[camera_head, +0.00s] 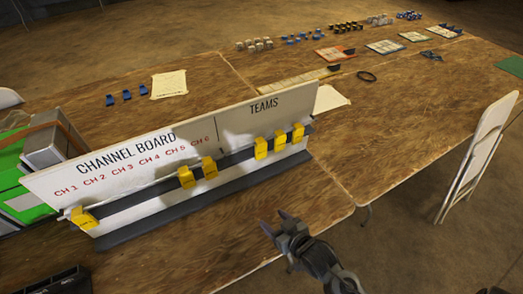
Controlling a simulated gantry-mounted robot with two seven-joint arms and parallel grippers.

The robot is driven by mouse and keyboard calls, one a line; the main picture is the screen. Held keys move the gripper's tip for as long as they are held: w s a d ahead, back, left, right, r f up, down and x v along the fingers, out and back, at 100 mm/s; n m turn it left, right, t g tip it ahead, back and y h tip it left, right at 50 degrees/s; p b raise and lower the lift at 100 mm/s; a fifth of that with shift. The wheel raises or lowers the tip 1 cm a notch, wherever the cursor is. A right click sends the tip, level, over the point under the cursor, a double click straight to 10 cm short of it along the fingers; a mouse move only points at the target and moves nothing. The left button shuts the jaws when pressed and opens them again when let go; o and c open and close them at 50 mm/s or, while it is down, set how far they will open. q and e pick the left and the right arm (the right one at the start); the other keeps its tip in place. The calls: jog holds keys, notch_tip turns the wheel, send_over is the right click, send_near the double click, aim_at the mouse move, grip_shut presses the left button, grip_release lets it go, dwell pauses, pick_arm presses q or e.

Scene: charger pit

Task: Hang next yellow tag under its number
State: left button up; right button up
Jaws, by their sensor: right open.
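The white channel board (130,180) stands on the near table. It has red labels CH 1 to CH 6 on its left part and TEAMS on its right part. One yellow tag (85,218) hangs at the left end, by CH 1. Two yellow tags (186,177) (209,167) hang below the CH 5 and CH 6 end. Three yellow tags (261,148) (280,142) (297,132) hang under TEAMS. My right gripper (275,220) is open and empty, in front of the board's right half and apart from the tags. My left gripper is out of view.
A green and grey case (48,150) stands behind the board's left end. Blue clips (127,95) and a paper sheet (169,84) lie behind it. Cards and small parts fill the far table. A white folding chair (480,155) stands at right. The near table front is mostly clear.

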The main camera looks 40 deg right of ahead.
aim_at(262, 149)
jog(key=w+d+r+t+b, duration=0.1)
jog(key=w+d+r, duration=0.1)
jog(key=w+d, duration=0.1)
jog(key=w+d+r+t+h+b, duration=0.1)
jog(key=w+d+r+t, duration=0.1)
jog(key=w, duration=0.4)
jog(key=w+d+r+m+t+h, duration=0.1)
jog(key=w+d+r+t, duration=0.1)
jog(key=w+d+r, duration=0.1)
jog(key=shift+w+d+r+b, duration=0.1)
jog(key=shift+w+d+b, duration=0.15)
jog(key=shift+w, duration=0.35)
jog(key=shift+w+d+r+b, duration=0.15)
jog(key=shift+w+d, duration=0.1)
jog(key=shift+w, duration=0.3)
jog(key=w, duration=0.4)
jog(key=shift+w+d+r+p, duration=0.15)
jog(key=shift+w+d+p, duration=0.2)
jog(key=shift+w+d, duration=0.1)
jog(key=shift+w, duration=0.3)
jog(key=c, duration=0.7)
jog(key=shift+r+p, duration=0.95)
jog(key=shift+p, duration=0.05)
